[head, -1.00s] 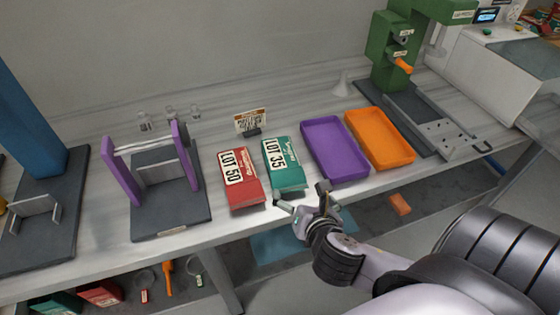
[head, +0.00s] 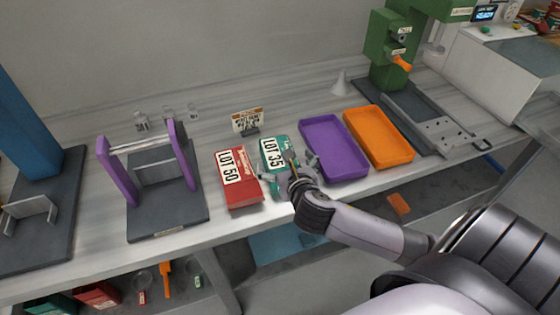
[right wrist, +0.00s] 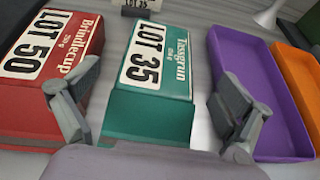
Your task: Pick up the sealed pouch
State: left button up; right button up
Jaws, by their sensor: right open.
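Two pouches lie side by side on the bench. The teal pouch (head: 274,149) is marked "LOT 35" and "Tassgrun". The red pouch (head: 240,196) to its left is marked "LOT 50" and "Brindlecup". My right gripper (head: 279,172) is open over the near end of the teal pouch and hides part of it. In the right wrist view the teal pouch (right wrist: 150,110) lies between the spread fingers. The left finger overlaps the edge of the red pouch (right wrist: 24,112); the right finger is beside the purple tray. I cannot tell whether either touches. My left gripper is not in view.
The purple tray (head: 360,175) and orange tray (head: 407,156) stand right of the pouches. A small sign (head: 248,121) stands behind them. A purple-posted fixture (head: 118,176) is at the left, a green press (head: 383,50) at the back right. Bench between sign and wall is mostly clear.

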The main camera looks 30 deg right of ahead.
aim_at(281, 159)
jog(key=shift+x, duration=2.65)
jog(key=shift+s+f, duration=0.1)
jog(key=shift+f, duration=0.1)
jog(key=shift+c, duration=0.4)
jog(key=shift+a, duration=0.1)
jog(key=c, duration=0.8)
